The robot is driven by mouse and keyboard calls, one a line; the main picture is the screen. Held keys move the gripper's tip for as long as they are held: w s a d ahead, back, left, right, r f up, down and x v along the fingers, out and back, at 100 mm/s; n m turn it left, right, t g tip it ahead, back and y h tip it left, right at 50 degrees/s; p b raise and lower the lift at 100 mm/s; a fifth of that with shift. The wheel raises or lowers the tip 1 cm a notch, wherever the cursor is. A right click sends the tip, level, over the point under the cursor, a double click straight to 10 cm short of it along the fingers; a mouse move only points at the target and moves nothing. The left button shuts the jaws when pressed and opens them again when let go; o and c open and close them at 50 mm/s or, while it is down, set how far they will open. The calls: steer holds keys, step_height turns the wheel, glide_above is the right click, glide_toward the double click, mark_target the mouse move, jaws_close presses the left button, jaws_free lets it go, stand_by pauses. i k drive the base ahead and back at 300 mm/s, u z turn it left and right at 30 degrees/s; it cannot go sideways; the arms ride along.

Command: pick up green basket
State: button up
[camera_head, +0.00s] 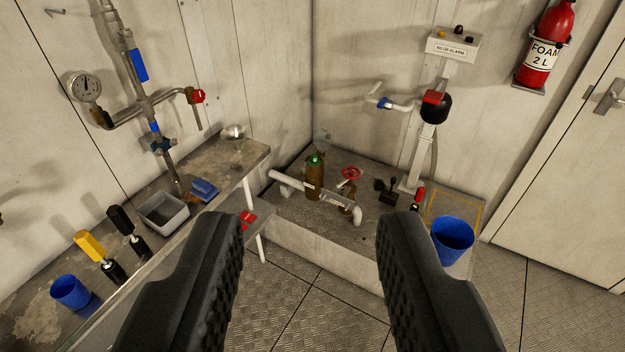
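I see no green basket in this view. The nearest shape to a basket is a small grey open tub (165,214) on the workbench at the left. My gripper (310,222) is open and empty, its two black fingers wide apart in the foreground. Between the fingers I see the floor and the front of a low raised platform (310,243). The fingers hide part of the bench edge and part of the floor.
Blue cups stand on the bench (70,292) and at the platform's right (452,240). Pipes with a red valve wheel (352,174) and an alarm post (424,150) rise ahead. The metal floor (330,318) is clear.

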mark_target(314, 160)
steer(key=u, duration=0.55)
steer(key=i, duration=2.15)
steer(key=z, duration=0.95)
steer(key=i, duration=0.85)
steer(key=z, duration=0.55)
